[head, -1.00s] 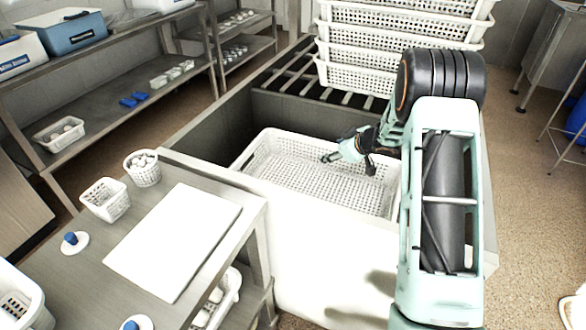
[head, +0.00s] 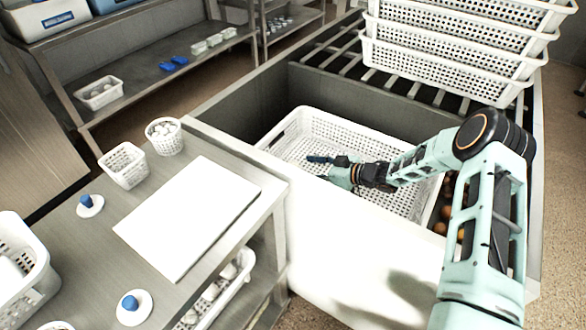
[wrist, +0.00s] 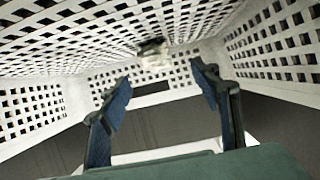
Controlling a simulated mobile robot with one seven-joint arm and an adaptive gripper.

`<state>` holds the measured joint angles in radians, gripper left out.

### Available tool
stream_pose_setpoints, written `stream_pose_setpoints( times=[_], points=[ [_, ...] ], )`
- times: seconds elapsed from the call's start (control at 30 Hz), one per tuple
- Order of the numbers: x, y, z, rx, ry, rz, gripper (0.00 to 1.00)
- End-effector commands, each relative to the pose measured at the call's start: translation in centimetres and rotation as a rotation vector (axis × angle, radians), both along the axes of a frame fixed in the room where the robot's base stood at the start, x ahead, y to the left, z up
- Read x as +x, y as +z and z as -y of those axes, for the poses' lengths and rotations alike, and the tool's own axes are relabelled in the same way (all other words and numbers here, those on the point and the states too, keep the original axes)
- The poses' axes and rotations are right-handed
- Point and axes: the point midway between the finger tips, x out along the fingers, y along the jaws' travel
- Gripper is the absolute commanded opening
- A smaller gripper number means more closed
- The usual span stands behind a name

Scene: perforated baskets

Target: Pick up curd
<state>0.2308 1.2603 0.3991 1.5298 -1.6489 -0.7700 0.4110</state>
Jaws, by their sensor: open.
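In the wrist view a small pale lump (wrist: 153,60), possibly curd, with a dark patch above it, lies beyond my open fingers, apart from them. It is blurred, and I cannot be sure what it is. My gripper (head: 318,167) is open and empty, over the left part of the large white perforated basket (head: 395,138). In the wrist view my gripper (wrist: 161,76) has its two blue-grey fingers spread, with the basket's perforated walls (wrist: 270,45) around them. No lump shows clearly in the large basket in the head view. White lumps sit in a small round basket (head: 165,135).
The large basket sits in a grey-walled tub (head: 335,90). Stacked white baskets (head: 455,45) stand behind it. Orange-brown round things (head: 440,228) lie right of the basket. A table with a white board (head: 188,215) and a small empty-looking basket (head: 123,165) is at left.

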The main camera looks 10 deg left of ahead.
Motion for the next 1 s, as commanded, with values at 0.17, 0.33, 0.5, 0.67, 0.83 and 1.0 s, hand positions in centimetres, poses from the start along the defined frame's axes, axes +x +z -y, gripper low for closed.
stream_pose_setpoints(
  times=[0.17, 0.33, 0.5, 0.67, 0.83, 1.0],
  points=[
    [1.0, -1.5, -2.3, 0.002, 0.002, 0.001, 0.57],
    [1.6, -2.0, -3.7, 0.000, 0.000, 0.001, 0.57],
    [1.6, -2.0, -3.8, 0.000, 0.000, 0.001, 0.57],
    [1.6, -2.0, -3.8, -0.001, 0.000, 0.001, 0.48],
    [1.6, -2.0, -3.8, -0.001, 0.000, 0.001, 0.30],
    [1.6, -2.0, -3.8, -0.001, 0.000, 0.001, 0.12]
  ],
)
